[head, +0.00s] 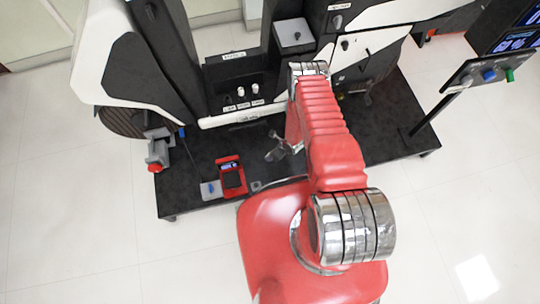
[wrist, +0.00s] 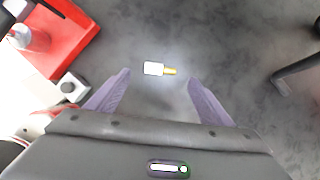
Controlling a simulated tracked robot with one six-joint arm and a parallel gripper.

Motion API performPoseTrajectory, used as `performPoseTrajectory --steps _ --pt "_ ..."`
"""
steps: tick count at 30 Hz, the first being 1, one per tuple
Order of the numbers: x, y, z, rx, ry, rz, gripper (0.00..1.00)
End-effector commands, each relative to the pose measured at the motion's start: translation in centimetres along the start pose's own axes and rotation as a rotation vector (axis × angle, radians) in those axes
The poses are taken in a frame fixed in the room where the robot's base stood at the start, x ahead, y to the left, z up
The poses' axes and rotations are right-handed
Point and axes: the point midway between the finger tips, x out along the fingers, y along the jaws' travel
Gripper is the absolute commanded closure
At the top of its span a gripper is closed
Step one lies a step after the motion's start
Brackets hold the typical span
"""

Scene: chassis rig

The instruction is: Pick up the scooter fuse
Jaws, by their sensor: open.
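A small fuse-like piece (wrist: 154,69) with a white body and a yellow tip lies on the dark grey surface in the wrist view. I take it for the scooter fuse, but cannot read any label. My gripper (wrist: 158,78) is open, with one purple-grey finger on each side of the piece. The piece lies near the line between the fingertips, apart from both. The height of the fingers above the surface is hard to judge. In the head view I cannot make out this piece or my fingertips.
A red tray-like device (head: 231,176) stands on the dark platform (head: 300,199), beside a grey block with a blue knob (head: 210,190). A small grey block (wrist: 72,87) is left of my fingers. A dark bar (wrist: 297,68) lies to the right. Two white cylinders (head: 247,90) stand on the rig.

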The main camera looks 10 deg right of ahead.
Motion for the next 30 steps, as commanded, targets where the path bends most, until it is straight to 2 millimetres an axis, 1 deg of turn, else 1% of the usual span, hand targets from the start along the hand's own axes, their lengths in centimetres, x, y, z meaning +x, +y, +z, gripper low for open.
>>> performPoseTrajectory --steps 3,6,17,20,23,30 --pt "1.2 0.1 -0.1 -0.001 0.001 0.000 0.26" --pt "1.8 0.0 0.0 -0.001 0.000 -0.001 0.26" --pt "1.9 0.0 0.0 0.000 0.001 0.000 0.26" --pt "2.2 0.0 -0.1 -0.001 0.001 0.000 0.26" --pt "2.9 0.0 -0.1 -0.001 0.000 0.000 0.26" --pt "5.2 -0.1 -0.3 -0.001 0.000 0.000 0.26"
